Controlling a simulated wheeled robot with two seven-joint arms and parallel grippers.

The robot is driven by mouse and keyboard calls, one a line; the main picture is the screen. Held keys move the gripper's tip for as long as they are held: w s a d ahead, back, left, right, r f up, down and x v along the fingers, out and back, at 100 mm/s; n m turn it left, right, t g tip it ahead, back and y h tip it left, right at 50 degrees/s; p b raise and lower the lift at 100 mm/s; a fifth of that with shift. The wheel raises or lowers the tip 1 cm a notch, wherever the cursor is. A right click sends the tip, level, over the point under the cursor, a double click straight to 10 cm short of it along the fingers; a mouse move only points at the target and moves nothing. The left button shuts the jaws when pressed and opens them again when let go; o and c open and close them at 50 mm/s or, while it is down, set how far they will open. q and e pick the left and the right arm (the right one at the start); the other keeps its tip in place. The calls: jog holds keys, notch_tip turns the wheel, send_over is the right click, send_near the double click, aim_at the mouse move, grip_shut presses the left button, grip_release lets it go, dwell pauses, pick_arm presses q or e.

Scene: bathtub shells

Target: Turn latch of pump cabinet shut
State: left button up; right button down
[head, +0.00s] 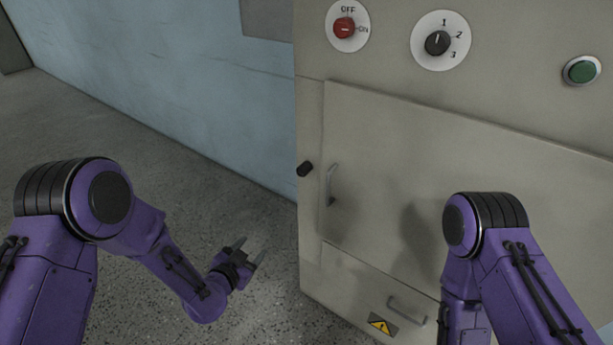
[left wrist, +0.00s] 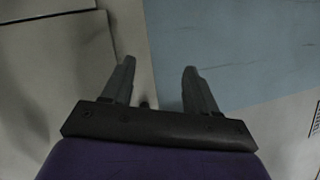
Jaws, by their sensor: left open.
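The pump cabinet (head: 400,90) fills the right side of the head view. Its door (head: 380,150) looks closed.
The door has a grey handle (head: 330,185) close to the latch. Above are a red OFF/ON switch (head: 344,28), a black dial (head: 437,43) and a green button (head: 581,71). The floor left of the cabinet is clear.

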aim_at(301, 173)
pick_arm(q)
jog(key=w+d+r+m+t+h, duration=0.1)
jog(key=w+d+r+m+h, duration=0.3)
jog(key=r, duration=0.3)
jog(key=w+d+r+m+t+h, duration=0.1)
jog(key=w+d+r+m+h, duration=0.1)
jog(key=w+d+r+m, duration=0.4)
jog(key=shift+n, duration=0.3)
jog(key=x, duration=0.7)
jog(key=shift+w, duration=0.4)
jog(key=c, duration=1)
